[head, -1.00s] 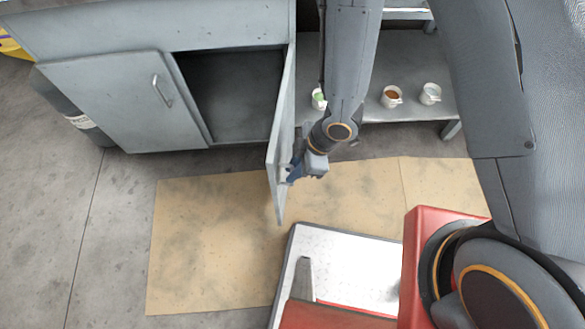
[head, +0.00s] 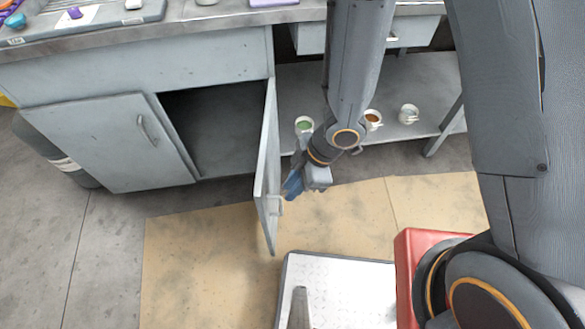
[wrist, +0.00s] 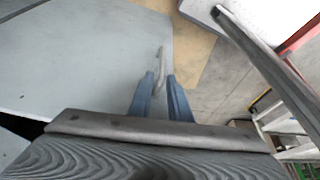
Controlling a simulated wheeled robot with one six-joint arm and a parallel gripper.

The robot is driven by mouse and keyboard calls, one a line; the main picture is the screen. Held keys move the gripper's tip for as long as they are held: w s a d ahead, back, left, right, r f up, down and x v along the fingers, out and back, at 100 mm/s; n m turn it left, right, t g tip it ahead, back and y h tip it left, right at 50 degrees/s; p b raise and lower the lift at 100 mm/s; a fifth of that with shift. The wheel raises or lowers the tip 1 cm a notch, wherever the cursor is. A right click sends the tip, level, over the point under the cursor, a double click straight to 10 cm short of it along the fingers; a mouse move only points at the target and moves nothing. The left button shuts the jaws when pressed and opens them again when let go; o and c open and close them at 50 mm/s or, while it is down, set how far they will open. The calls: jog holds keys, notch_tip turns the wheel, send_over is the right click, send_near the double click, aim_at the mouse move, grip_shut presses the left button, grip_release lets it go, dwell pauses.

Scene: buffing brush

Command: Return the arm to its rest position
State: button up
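My gripper (head: 292,187) hangs low beside the open right-hand cabinet door (head: 267,165), on its outer face. In the wrist view its two blue fingers (wrist: 160,77) stand apart with nothing visibly clamped between them; the gripper is open. The pale door handle (wrist: 160,68) shows just ahead of and between the fingertips. I cannot tell whether a finger touches it. My arm comes down from the top of the head view, in front of the shelf.
The cabinet (head: 160,55) has a dark open compartment and a shut left door (head: 105,145). Cups with green (head: 305,124) and brown (head: 373,118) contents and a white cup (head: 408,114) stand on the low shelf (head: 435,85). Tan matting (head: 200,260) covers the floor.

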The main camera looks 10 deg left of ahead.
jog(key=shift+w, duration=0.1)
jog(key=w+d+r+m+t+h+p, duration=0.1)
jog(key=w+d+r+m+t+h, duration=0.1)
jog(key=w+d+r+m, duration=0.45)
jog(key=w+d+r+m+t+h, duration=0.15)
jog(key=w+d+r+m, duration=0.25)
jog(key=d+r, duration=0.45)
jog(key=s+d+r+m+g+p, duration=0.1)
jog(key=s+d+r+m+g, duration=0.1)
jog(key=s+d+r+m, duration=0.5)
notch_tip(320, 180, up, 3)
jog(key=d+m+h, duration=0.1)
jog(key=d+m, duration=0.1)
jog(key=m, duration=0.2)
jog(key=shift+s+d, duration=0.2)
jog(key=shift+s, duration=0.05)
jog(key=shift+a, duration=0.15)
